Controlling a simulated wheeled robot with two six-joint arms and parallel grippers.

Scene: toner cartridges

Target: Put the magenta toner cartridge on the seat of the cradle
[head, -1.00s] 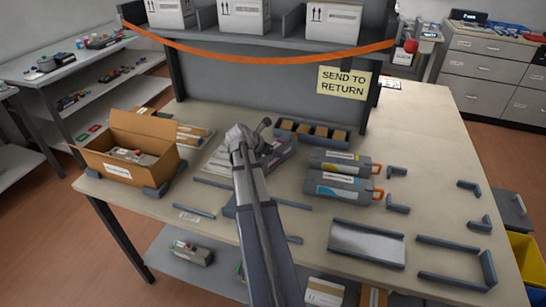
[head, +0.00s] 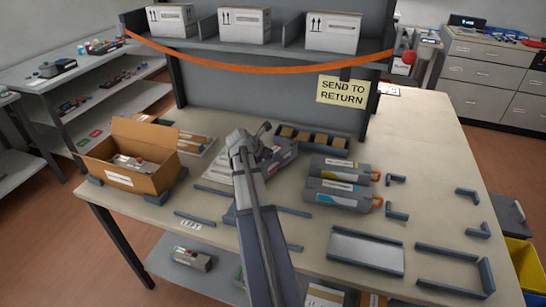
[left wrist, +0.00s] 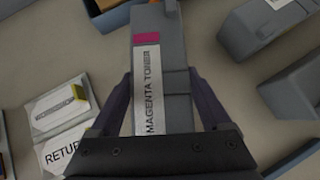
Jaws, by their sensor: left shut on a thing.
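The magenta toner cartridge (left wrist: 163,82) is a grey block with a magenta patch and a white "MAGENTA TONER" label in the left wrist view. My left gripper (left wrist: 158,100) is shut on it, one finger at each long side. In the head view my left gripper (head: 246,145) partly hides the cartridge (head: 282,153); I cannot tell whether it is clear of the table. A grey holder with a pale flat floor (head: 365,252), which looks like the cradle, stands at the front right and is empty. My right gripper is not in view.
Two grey cartridges, yellow-marked (head: 340,170) and cyan-marked (head: 338,194), lie right of centre. A compartmented rack (head: 310,141) stands behind. An open cardboard box (head: 130,158) is at left. Low grey brackets (head: 455,258) stand at right. An orange strap (head: 260,59) hangs below the shelf.

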